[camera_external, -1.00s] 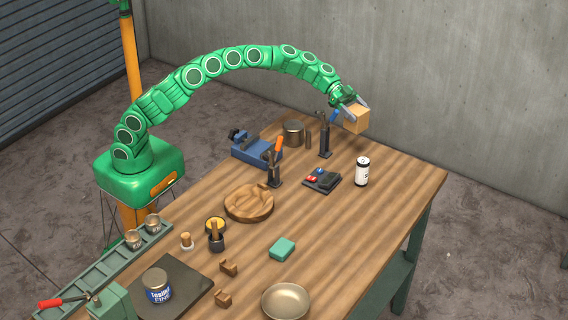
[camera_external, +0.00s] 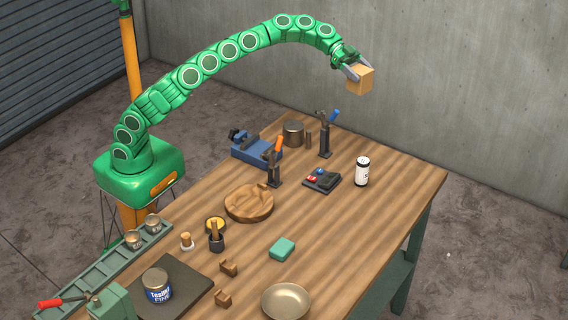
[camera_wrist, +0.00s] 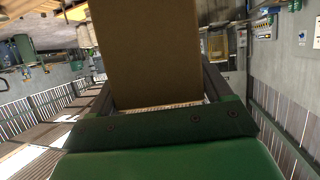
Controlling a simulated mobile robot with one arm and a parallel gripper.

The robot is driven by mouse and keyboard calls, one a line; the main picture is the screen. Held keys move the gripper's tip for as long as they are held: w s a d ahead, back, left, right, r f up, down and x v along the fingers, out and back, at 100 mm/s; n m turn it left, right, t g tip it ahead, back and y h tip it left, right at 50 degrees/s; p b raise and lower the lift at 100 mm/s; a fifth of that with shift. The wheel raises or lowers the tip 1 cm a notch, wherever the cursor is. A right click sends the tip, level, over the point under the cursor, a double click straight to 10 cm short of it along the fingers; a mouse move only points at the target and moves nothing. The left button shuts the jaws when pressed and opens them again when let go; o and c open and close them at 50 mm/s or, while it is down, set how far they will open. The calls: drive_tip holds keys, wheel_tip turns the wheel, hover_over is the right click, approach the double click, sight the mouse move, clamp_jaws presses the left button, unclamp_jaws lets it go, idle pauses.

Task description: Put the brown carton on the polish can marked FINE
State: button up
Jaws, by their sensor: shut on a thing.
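The brown carton (camera_external: 361,80) is held in my gripper (camera_external: 352,72), high above the far right part of the workbench. My gripper is shut on it. In the wrist view the carton (camera_wrist: 150,50) fills the middle, between the two fingers. The polish can marked FINE (camera_external: 158,293), with a blue and white label and a metal lid, stands upright on a dark mat (camera_external: 192,298) at the near left of the bench. My gripper is far from it.
A white can (camera_external: 362,171), clamp-like stands (camera_external: 325,140), a blue vise (camera_external: 254,149) and a metal tin (camera_external: 293,133) stand on the far half. A wooden dish (camera_external: 249,203), green block (camera_external: 282,248) and shallow bowl (camera_external: 286,301) lie nearer. The right side of the bench (camera_external: 390,205) is mostly clear.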

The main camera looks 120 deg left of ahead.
drive_tip(key=shift+r, duration=0.3)
drive_tip(key=w+d+m+g+h, duration=0.1)
drive_tip(key=w+d+m+h, duration=0.15)
drive_tip(key=d, duration=1.45)
drive_tip(key=w+d+m+g+h, duration=0.2)
drive_tip(key=d+m+h, duration=0.1)
drive_tip(key=d, duration=1.3)
drive_tip(key=w+d+m+g+h, duration=0.1)
drive_tip(key=w+d+m+h, duration=0.15)
drive_tip(key=d, duration=1.45)
drive_tip(key=s+d+m+g+h, duration=0.15)
drive_tip(key=s+d, duration=0.25)
drive_tip(key=d, duration=0.4)
drive_tip(key=s+d+m+g, duration=0.15)
drive_tip(key=s+d, duration=0.25)
drive_tip(key=d, duration=0.4)
drive_tip(key=s+d+m+g+h, duration=0.15)
drive_tip(key=s+d, duration=0.25)
drive_tip(key=d, duration=0.4)
drive_tip(key=s+d+m+g, duration=0.3)
drive_tip(key=s+d+g, duration=0.2)
drive_tip(key=s+d, duration=1.1)
hover_over(157, 274)
drive_tip(key=shift+f, duration=9.05)
